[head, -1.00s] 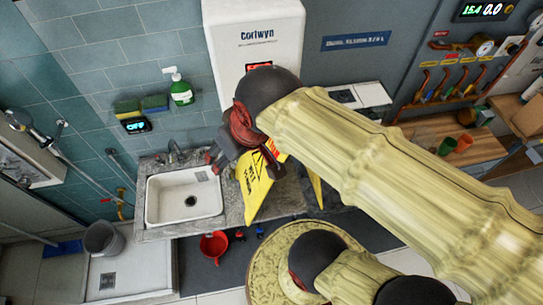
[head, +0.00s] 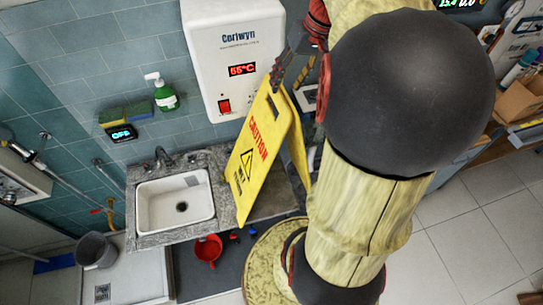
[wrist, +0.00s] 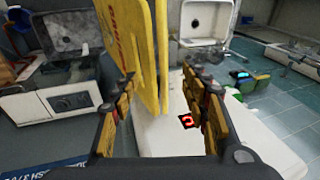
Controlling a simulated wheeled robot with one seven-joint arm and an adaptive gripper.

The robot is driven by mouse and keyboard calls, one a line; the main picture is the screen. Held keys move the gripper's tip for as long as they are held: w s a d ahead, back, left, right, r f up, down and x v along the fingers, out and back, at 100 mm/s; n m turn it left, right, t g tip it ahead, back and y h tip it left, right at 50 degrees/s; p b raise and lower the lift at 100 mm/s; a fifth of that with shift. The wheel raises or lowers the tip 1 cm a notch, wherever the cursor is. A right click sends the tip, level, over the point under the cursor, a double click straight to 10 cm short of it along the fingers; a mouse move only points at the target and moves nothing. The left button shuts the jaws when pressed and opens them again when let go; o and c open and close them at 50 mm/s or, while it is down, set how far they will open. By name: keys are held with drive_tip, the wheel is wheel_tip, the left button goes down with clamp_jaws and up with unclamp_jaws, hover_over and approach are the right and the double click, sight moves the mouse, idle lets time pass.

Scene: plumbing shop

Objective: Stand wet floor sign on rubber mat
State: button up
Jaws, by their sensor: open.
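The yellow wet floor sign (head: 261,148) is upright with its two panels spread and leans slightly in the head view, in front of the stone counter. I cannot tell what its lower edge rests on. My gripper (head: 292,68) is at the sign's top edge, partly hidden by my arm. In the wrist view the sign (wrist: 143,55) stands between the open fingers of my gripper (wrist: 160,80), closer to the left one. A dark mat-like floor area (head: 205,282) shows below the counter, partly hidden; I take it for the rubber mat.
A white sink (head: 175,205) is set in the counter left of the sign. A white water heater (head: 232,55) hangs behind my gripper. A red bucket (head: 208,249) stands on the dark area. A grey bucket (head: 95,250) is at left. Tiled floor at right is clear.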

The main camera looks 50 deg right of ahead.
sight(283, 93)
drive_tip(key=x, duration=0.2)
drive_tip(key=p+x, duration=0.1)
drive_tip(key=x, duration=0.2)
drive_tip(key=p+x, duration=0.1)
drive_tip(key=x, duration=0.1)
drive_tip(key=shift+w+d+f, duration=0.1)
drive_tip(key=shift+d+f, duration=0.1)
drive_tip(key=shift+f, duration=0.25)
drive_tip(key=shift+f+b, duration=0.25)
drive_tip(key=shift+b, duration=0.05)
drive_tip(key=shift+c, duration=0.2)
drive_tip(key=c, duration=1.1)
clamp_jaws()
